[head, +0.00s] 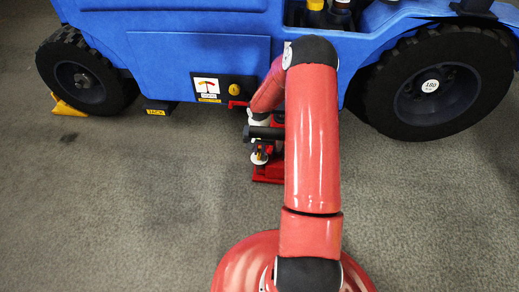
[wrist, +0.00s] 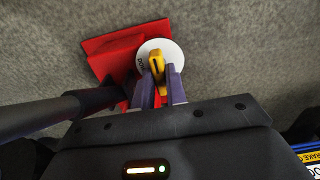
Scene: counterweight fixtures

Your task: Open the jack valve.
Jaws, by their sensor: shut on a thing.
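The red jack (wrist: 105,48) lies on the floor beside the blue vehicle; in the head view its red base (head: 268,177) shows partly behind my arm. The jack valve is a yellow handle (wrist: 156,62) with a dark mark, on a white round plate (wrist: 172,50) with partly hidden lettering. My gripper (wrist: 160,76) is shut on the yellow handle, one purple-grey finger on each side. In the head view my gripper (head: 261,150) is small, at the jack, and the handle is hard to make out.
The blue vehicle (head: 180,60) stands behind the jack, with large black wheels left and right. A dark bar (wrist: 40,118) runs left of my gripper.

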